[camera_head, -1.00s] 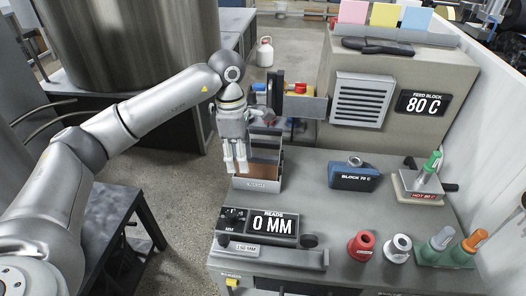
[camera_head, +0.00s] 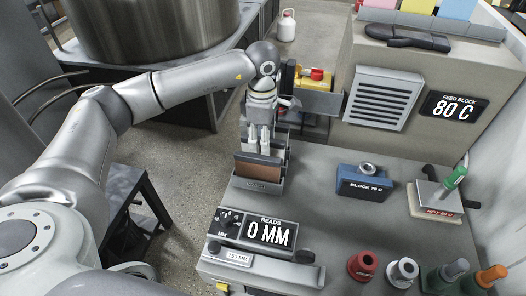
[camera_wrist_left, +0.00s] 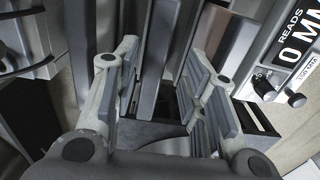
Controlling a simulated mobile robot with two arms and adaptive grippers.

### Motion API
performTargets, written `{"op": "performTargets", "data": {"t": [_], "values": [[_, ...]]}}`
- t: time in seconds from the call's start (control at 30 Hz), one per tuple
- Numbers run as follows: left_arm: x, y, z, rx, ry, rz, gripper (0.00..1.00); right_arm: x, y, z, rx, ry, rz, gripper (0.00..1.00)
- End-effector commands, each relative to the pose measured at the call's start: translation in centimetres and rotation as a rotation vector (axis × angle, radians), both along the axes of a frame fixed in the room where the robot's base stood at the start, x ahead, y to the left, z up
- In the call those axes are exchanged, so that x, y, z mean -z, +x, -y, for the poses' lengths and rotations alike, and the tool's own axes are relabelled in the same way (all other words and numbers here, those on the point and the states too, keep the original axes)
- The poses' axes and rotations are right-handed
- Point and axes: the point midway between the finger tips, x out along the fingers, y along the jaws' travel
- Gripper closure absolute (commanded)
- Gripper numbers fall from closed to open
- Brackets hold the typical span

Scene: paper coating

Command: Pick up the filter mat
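My left gripper (camera_head: 258,150) points down into a small open rack (camera_head: 264,185) at the table's left edge. The rack holds a brown panel (camera_head: 258,168) at its front and grey upright slabs behind it. In the left wrist view my left gripper (camera_wrist_left: 160,105) is open, its fingers well apart. A grey upright slab (camera_wrist_left: 158,50) stands between the fingers with gaps at its sides. The brown panel (camera_wrist_left: 238,42) is beyond the right-hand finger. No piece bears a readable name, so I cannot tell which is the filter mat. My right gripper is out of view.
A gauge reading 0 MM (camera_head: 268,232) stands in front of the rack. A blue block (camera_head: 362,182) and a hot plate (camera_head: 438,200) are farther right. Red (camera_head: 362,266) and white (camera_head: 402,271) round pieces stand near the front edge. The middle of the table is clear.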

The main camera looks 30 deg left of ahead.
Motion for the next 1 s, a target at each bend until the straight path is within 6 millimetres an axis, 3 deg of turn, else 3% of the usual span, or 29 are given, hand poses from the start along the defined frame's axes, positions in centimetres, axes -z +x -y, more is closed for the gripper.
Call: {"op": "performTargets", "data": {"t": [0.37, 0.67, 0.93, 1.0], "values": [[4.6, 0.4, -0.2, -0.001, 0.001, -0.004, 0.61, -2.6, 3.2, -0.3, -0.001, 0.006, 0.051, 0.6], [5.2, 0.5, -0.1, -0.001, 0.0, -0.001, 0.62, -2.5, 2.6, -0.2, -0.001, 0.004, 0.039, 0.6], [5.2, 0.5, -0.1, -0.001, 0.0, -0.001, 0.97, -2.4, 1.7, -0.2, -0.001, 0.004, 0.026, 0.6], [5.2, 0.5, -0.1, -0.001, 0.0, -0.001, 1.0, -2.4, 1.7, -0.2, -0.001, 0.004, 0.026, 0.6]]}}
